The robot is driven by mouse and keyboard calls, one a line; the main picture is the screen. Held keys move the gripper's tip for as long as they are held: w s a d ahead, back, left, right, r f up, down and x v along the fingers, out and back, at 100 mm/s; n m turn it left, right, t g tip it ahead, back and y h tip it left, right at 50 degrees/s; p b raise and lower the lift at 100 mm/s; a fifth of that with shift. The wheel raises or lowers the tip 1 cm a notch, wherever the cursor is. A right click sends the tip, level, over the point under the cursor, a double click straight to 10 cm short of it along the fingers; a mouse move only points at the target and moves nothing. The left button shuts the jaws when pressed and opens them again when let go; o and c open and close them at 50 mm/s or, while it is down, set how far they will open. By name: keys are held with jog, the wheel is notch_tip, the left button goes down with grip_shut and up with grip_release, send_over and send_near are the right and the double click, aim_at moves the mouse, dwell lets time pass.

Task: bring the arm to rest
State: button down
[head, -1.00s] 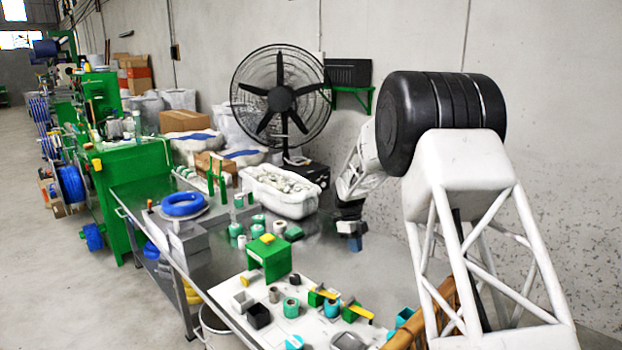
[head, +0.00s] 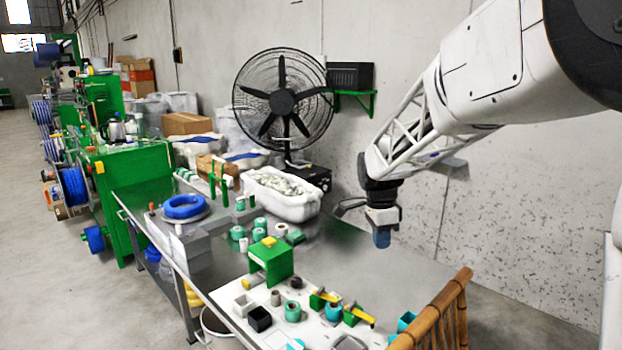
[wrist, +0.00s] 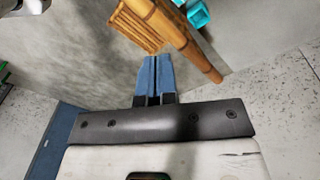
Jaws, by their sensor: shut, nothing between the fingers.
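My gripper (head: 382,237) hangs pointing down in the head view, above the bare right part of the metal table. Its blue fingers are together and hold nothing. In the wrist view my gripper (wrist: 154,75) shows its two blue fingers side by side, with the bamboo rack beyond their tips. The blue cable coil (head: 184,206) lies on a round stand at the left of the table, well away from my gripper.
A bamboo rack (head: 440,312) stands at the table's near right edge. A white board (head: 318,331) carries several cups and a green box (head: 271,259). A white tub (head: 282,193) and a black fan (head: 283,100) stand behind. The metal table (head: 350,268) is clear below my gripper.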

jog(key=s+n+t, duration=0.1)
jog(key=s+n, duration=0.7)
jog(key=s, duration=1)
jog(key=s+d+r+n+t+y, duration=0.1)
jog(key=s+n, duration=0.7)
jog(key=s, duration=1)
jog(key=shift+s+r+t, duration=0.2)
jog(key=shift+s+t, duration=0.15)
jog(key=shift+t, duration=0.45)
jog(key=c, duration=1.8)
grip_release()
jog(key=shift+c, duration=0.2)
